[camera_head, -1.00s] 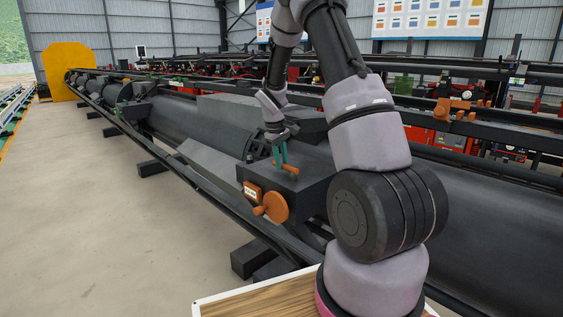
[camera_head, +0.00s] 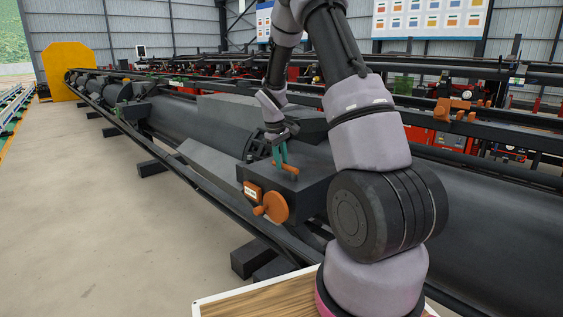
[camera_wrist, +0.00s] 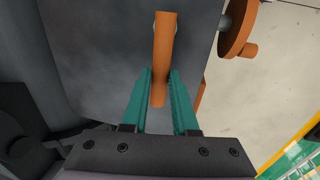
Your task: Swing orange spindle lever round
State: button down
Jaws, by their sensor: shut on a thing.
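The orange spindle lever (camera_head: 291,169) is a short bar lying on top of the dark grey machine housing (camera_head: 315,182). In the wrist view the lever (camera_wrist: 165,35) runs from the top of the picture down between the fingers. My gripper (camera_head: 281,160) reaches down from above with two green fingers. In the wrist view my gripper (camera_wrist: 161,73) has one finger on each side of the lever's near end and is shut on it. The far end of the lever is clear of the fingers.
Grey sloping covers (camera_head: 250,120) lie behind the housing. Dark rails and tubes run along the machine. The concrete floor (camera_head: 100,220) at left is open.

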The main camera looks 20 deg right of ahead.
jog(key=n, duration=0.1)
jog(key=s+a+n, duration=0.1)
jog(key=n, duration=0.2)
jog(key=shift+s+a+t, duration=0.15)
jog(key=shift+a+t, duration=0.2)
jog(key=shift+t, duration=0.05)
jog(key=n, duration=0.1)
jog(key=s+n, duration=0.1)
jog(key=n, duration=0.1)
jog(key=s+a+n+y, duration=0.1)
jog(key=n, duration=0.1)
jog(key=s+n, duration=0.1)
jog(key=n, duration=0.1)
jog(key=s+n+y, duration=0.1)
jog(key=n, duration=0.1)
jog(key=shift+a+t, duration=0.1)
jog(key=shift+t, duration=0.2)
jog(key=shift+s+d+n+y, duration=0.2)
jog(key=shift+s+n, duration=0.4)
jog(key=shift+n, duration=0.65)
jog(key=shift+s+d+n+y, duration=0.15)
jog(key=shift+s+n, duration=0.4)
jog(key=shift+n, duration=0.7)
jog(key=shift+a, duration=0.1)
jog(key=c, duration=0.7)
grip_release()
